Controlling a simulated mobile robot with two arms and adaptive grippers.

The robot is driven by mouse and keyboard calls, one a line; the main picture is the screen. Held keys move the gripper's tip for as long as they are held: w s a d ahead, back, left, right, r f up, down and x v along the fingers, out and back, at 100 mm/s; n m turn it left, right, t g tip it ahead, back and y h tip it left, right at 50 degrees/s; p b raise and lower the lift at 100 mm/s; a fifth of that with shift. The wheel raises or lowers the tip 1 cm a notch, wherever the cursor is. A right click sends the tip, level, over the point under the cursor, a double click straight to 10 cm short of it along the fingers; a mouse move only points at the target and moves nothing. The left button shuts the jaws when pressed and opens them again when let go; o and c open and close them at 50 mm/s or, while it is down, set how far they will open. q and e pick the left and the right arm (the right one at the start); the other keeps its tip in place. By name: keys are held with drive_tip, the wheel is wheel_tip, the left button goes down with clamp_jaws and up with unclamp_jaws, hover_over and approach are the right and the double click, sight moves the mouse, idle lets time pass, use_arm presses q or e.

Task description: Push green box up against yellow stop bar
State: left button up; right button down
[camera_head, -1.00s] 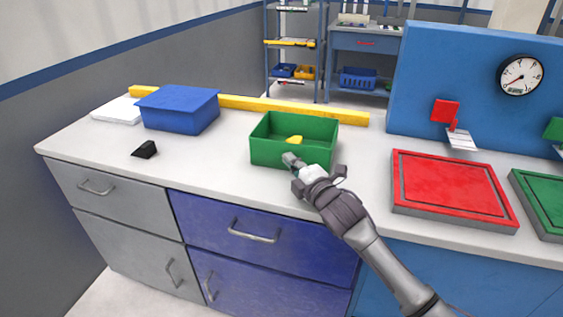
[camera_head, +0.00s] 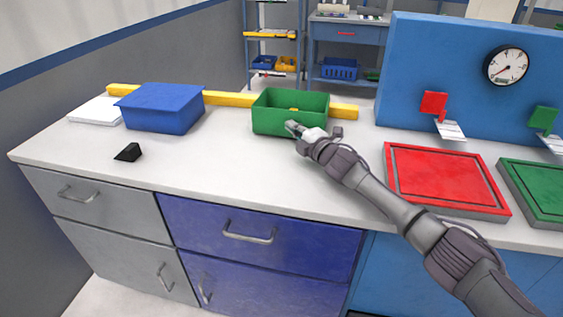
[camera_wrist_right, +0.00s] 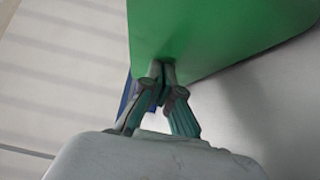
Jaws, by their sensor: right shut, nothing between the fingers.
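The green box (camera_head: 272,121) is an open-topped bin standing upright on the white counter. It holds a small yellow thing (camera_head: 294,109), mostly hidden. The yellow stop bar (camera_head: 228,98) lies along the back edge of the counter, and the box hides part of it. The box's back side is right at the bar, but I cannot tell whether they touch. My right gripper (camera_head: 291,127) is shut and empty at the box's front wall. In the right wrist view its fingertips (camera_wrist_right: 162,68) meet the green wall (camera_wrist_right: 205,38). My left gripper is not in view.
A blue box (camera_head: 160,112) and a white slab (camera_head: 97,110) stand at the left, with a small black block (camera_head: 129,152) in front. A red tray (camera_head: 440,180) and a green tray (camera_head: 540,190) lie at the right. The front middle counter is clear.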

drive_tip(key=shift+w+d, duration=0.15)
drive_tip(key=shift+d, duration=0.35)
drive_tip(key=shift+s+d+f, duration=0.2)
drive_tip(key=shift+s+d, duration=0.15)
drive_tip(key=shift+s, duration=0.15)
drive_tip(key=v, duration=0.7)
drive_tip(key=a+v, duration=0.1)
drive_tip(key=v, duration=0.2)
drive_tip(key=shift+s+d+r, duration=0.15)
drive_tip(key=shift+s+d, duration=0.05)
drive_tip(key=shift+s, duration=0.35)
